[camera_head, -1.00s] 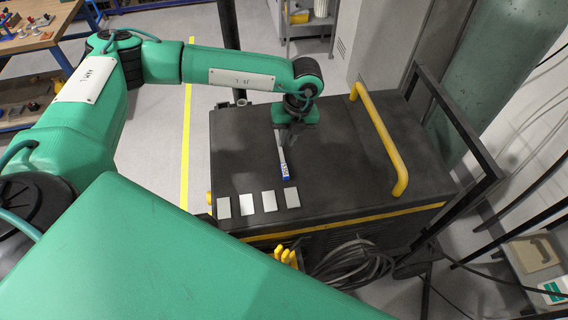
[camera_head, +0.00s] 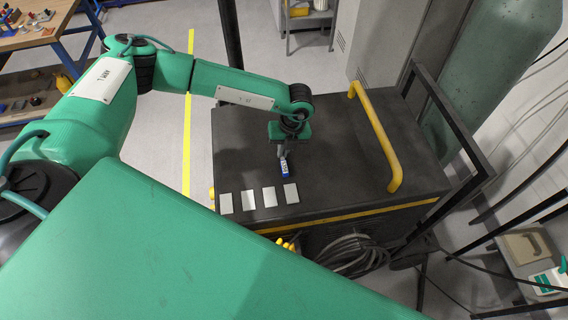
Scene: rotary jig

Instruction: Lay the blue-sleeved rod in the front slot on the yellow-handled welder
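The welder (camera_head: 335,185) is a dark box with a yellow handle (camera_head: 375,135) along the right of its top. The rod (camera_head: 284,169) is on or just above the welder top. Its blue sleeve, with a white label, points toward the front edge, and its pale rear part is hidden under my gripper. My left gripper (camera_head: 283,151) points down at the rod from behind, fingers close to the sleeve's rear end. I cannot tell whether they are closed on it. I cannot make out a distinct front slot. My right gripper is not in view.
Several pale rectangular plates (camera_head: 248,200) lie in a row on the welder's front left. A black frame and a green gas cylinder (camera_head: 485,75) stand on the right. Coiled cable (camera_head: 350,255) hangs at the front. The welder's middle top is clear.

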